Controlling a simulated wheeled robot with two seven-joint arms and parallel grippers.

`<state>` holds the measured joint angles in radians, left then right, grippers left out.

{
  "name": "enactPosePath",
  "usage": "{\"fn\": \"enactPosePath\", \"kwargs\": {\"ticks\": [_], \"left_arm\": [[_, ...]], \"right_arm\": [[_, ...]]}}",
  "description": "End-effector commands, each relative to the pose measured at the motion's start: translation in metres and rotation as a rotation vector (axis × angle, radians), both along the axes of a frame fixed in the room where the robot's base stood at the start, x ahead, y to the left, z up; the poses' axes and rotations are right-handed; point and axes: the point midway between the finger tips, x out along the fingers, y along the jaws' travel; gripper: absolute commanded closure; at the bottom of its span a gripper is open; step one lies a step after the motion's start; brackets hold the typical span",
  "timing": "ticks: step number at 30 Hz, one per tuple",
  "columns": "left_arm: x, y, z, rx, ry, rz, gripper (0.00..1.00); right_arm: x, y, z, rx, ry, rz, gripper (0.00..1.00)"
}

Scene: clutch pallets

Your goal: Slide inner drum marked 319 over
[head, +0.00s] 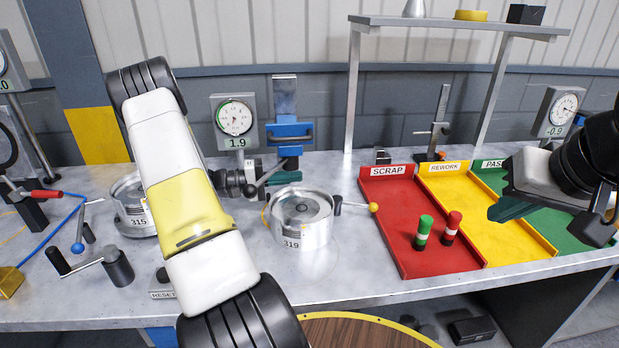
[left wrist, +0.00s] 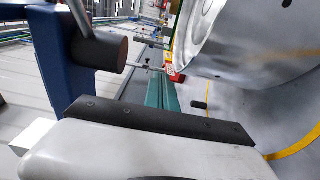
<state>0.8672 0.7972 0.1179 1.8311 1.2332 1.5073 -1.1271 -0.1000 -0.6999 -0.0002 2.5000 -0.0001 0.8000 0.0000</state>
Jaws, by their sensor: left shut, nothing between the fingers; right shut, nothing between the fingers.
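The inner drum marked 319 (head: 302,232) is a silver round drum standing upright on the bench in the middle of the head view. In the left wrist view a large silver drum wall (left wrist: 270,40) fills the right side; its number does not show there. My left gripper (head: 290,178) is just behind this drum, its teal fingers pointing right, shut and empty. The fingers also show in the left wrist view (left wrist: 163,92), apart from the drum as far as I can tell. My right gripper (head: 497,211) is shut and empty above the trays at right.
Drum 315 (head: 133,205) stands at left, partly hidden by my left arm. A blue fixture (head: 289,131) with a 1.9 dial (head: 235,122) rises behind. A yellow-knobbed lever (head: 373,208) lies beside drum 319. The red scrap tray (head: 405,185) holds green and red pegs.

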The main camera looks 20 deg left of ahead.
Motion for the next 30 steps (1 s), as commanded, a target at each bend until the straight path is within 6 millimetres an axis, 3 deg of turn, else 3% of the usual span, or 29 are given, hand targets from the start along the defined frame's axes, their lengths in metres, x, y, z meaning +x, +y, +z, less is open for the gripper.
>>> {"fn": "enactPosePath", "kwargs": {"ticks": [5,21,30], "left_arm": [[0.0,0.0,-0.024,0.0,0.0,-0.001,1.0],[-0.014,-0.002,-0.022,0.001,-0.002,0.0,1.0],[-0.074,-0.013,-0.022,-0.001,0.0,0.0,1.0]], "right_arm": [[0.0,0.0,0.0,0.0,0.0,0.0,1.0],[0.0,0.0,0.0,0.0,0.0,0.0,1.0],[0.0,0.0,0.0,0.0,0.0,0.0,1.0]]}}
